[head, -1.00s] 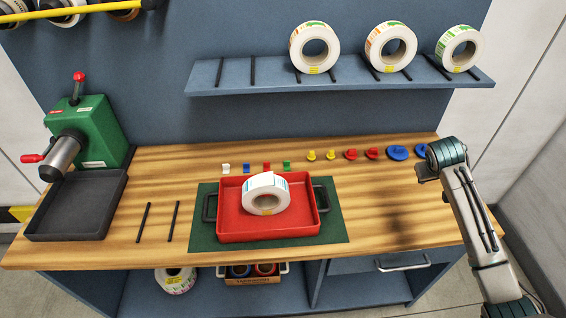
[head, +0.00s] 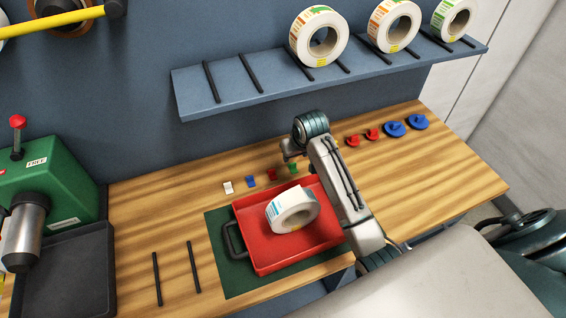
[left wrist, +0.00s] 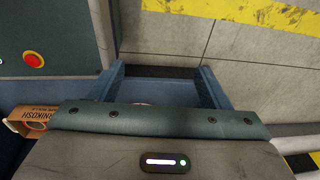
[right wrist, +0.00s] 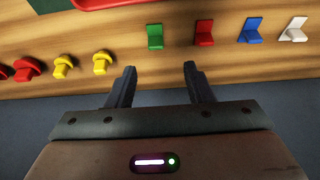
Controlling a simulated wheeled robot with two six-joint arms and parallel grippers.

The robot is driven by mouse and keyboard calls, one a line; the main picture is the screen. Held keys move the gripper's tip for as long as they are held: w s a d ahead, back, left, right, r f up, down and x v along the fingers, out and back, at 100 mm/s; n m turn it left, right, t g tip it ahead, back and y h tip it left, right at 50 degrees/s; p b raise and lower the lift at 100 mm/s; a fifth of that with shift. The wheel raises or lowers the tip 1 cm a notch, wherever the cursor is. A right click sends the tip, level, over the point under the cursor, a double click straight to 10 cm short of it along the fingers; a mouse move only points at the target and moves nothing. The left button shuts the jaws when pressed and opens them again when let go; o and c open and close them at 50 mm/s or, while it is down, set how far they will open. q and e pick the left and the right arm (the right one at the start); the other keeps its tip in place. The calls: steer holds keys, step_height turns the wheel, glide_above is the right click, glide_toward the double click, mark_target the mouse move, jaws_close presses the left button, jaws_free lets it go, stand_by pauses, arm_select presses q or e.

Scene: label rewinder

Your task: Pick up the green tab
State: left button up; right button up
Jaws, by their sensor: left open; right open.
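The green tab (head: 293,168) stands upright in the row of small tabs behind the red tray. It also shows in the right wrist view (right wrist: 155,36), just beyond the fingertips and roughly between their lines, slightly nearer the left finger. My right gripper (right wrist: 160,70) is open and empty; the tab is not between its fingers. In the head view my right gripper (head: 290,152) hangs close to the green tab, beside and above it. My left gripper (left wrist: 160,72) is open and shows only in the left wrist view, away from the tabs, over the floor side.
A red tab (right wrist: 204,32), a blue tab (right wrist: 251,30) and a white tab (right wrist: 293,29) stand to one side. Yellow knobs (right wrist: 101,63) lie on the other. A red tray (head: 262,255) holds a label roll (head: 276,214). A shelf (head: 225,92) overhangs behind.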

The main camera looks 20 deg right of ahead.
mark_target(293, 164)
arm_select(q)
steer(key=s+d, duration=0.3)
steer(key=s, duration=0.2)
arm_select(e)
steer(key=x, duration=0.3)
steer(key=shift+s+d+f, duration=0.1)
steer(key=shift+s+d, duration=0.05)
steer(key=shift+d, duration=0.05)
steer(key=shift+a+f+p, duration=0.1)
steer(key=shift+f+p, duration=0.1)
steer(key=shift+p, duration=0.2)
steer(key=p+x, duration=0.2)
steer(key=x, duration=0.1)
steer(key=shift+r, duration=0.15)
steer(key=shift+d+x, duration=0.1)
steer(key=shift+x, duration=0.55)
steer(key=shift+d+x, duration=0.15)
steer(key=shift+x, duration=0.5)
steer(key=shift+r, duration=0.1)
steer(key=shift+c, duration=0.7)
steer(key=c, duration=0.7)
jaws_close()
arm_select(q)
steer(key=w+r, duration=0.1)
steer(key=w+a+r, duration=0.1)
steer(key=w+r, duration=0.1)
steer(key=shift+w+a+r, duration=0.1)
steer(key=shift+a+r, duration=0.05)
steer(key=shift+a, duration=0.25)
